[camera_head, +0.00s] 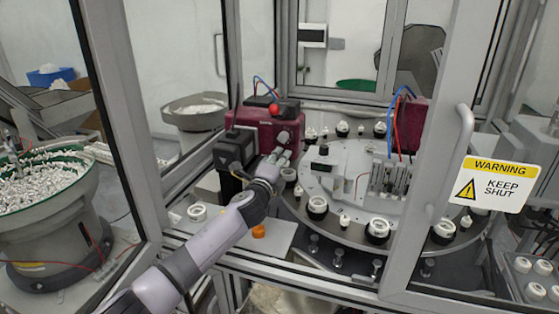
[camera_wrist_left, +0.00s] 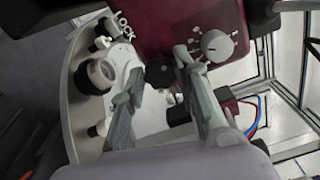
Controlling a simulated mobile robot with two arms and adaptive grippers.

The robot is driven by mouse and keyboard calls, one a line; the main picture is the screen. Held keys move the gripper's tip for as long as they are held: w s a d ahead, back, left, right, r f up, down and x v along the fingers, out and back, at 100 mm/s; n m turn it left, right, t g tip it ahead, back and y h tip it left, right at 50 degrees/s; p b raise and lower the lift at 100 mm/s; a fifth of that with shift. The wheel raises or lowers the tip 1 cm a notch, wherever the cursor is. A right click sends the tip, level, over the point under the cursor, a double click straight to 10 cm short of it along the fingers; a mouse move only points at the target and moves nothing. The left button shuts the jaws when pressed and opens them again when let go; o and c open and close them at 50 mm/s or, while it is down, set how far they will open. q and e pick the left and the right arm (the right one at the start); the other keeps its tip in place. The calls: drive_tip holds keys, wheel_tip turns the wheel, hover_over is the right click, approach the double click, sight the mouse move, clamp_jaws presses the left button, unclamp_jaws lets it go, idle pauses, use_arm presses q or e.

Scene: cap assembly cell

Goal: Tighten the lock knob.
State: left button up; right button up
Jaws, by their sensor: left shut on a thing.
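My left gripper (camera_head: 283,153) reaches in from the left through the open cell front, at the maroon unit (camera_head: 262,128) by the turntable. In the left wrist view the two grey fingers of this gripper (camera_wrist_left: 158,66) stand on either side of a dark, ridged knob (camera_wrist_left: 160,73), shut on it. The fingers hide part of the knob. In the head view I cannot make the knob out. My right gripper is not in view.
The turntable (camera_head: 345,222) carries several black holders with white caps. A door frame with a warning sign (camera_head: 492,183) stands at right. A feeder bowl (camera_head: 45,190) is at left.

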use_arm(q)
drive_tip(key=shift+f+m+p, duration=0.1)
drive_tip(key=shift+m+p, duration=0.8)
drive_tip(key=shift+m, duration=3.3)
drive_tip(key=o, duration=1.2)
drive_tip(key=shift+c, duration=0.2)
